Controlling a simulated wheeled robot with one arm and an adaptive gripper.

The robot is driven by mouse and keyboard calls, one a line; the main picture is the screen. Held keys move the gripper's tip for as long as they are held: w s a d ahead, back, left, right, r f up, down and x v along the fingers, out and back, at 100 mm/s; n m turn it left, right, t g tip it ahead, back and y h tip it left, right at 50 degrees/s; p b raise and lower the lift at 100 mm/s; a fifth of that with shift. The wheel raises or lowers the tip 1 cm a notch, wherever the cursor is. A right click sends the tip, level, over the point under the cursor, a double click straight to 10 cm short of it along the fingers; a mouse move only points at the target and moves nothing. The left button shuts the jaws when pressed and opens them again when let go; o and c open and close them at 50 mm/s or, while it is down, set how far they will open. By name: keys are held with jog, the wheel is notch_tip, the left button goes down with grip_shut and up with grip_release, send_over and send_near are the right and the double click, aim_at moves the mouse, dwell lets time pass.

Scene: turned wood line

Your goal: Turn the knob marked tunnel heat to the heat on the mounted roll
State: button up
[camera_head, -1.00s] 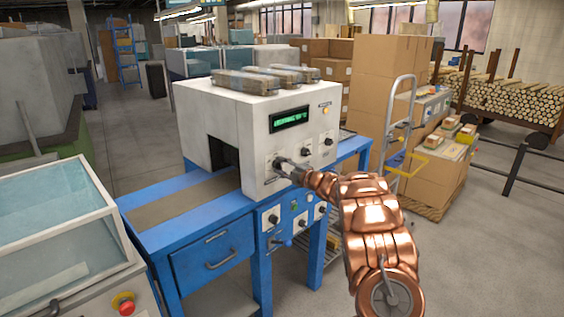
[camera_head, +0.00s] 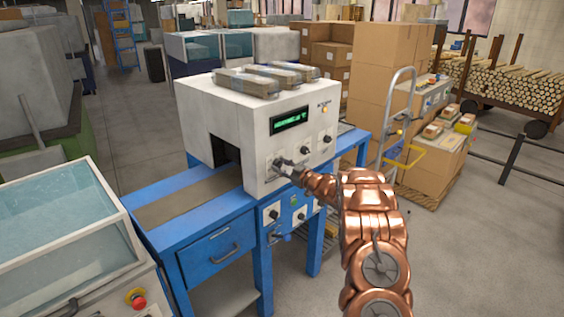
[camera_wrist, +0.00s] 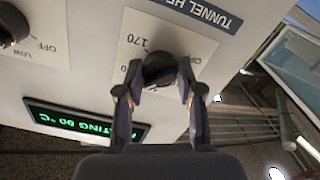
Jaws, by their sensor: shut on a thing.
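The tunnel heat knob (camera_wrist: 160,70) is a round dark knob on a white dial plate (camera_wrist: 190,45) of the machine front; the wrist view is turned over, and a "TUNNEL HE" label and "170" show beside it. My gripper (camera_wrist: 160,88) is shut on this knob, one finger on each side. In the head view my gripper (camera_head: 283,165) reaches the lower left of the white machine's (camera_head: 225,120) front panel. A green display (camera_head: 292,120) above it reads as heating, about 80 or 90 °C in the wrist view (camera_wrist: 75,120). The mounted roll is not identifiable.
Other knobs (camera_head: 305,150) sit right of my gripper, one marked OFF and LOW in the wrist view (camera_wrist: 10,28). Wrapped packs (camera_head: 248,84) lie on top. A blue bench (camera_head: 215,250) with lower controls stands beneath. A hand truck (camera_head: 392,130) and cartons stand right.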

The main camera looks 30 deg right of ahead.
jog(key=shift+m+p, duration=0.95)
jog(key=shift+m, duration=0.65)
jog(key=shift+f, duration=0.1)
jog(key=o, duration=1.1)
jog(key=shift+o, duration=0.2)
jog(key=v, duration=1.2)
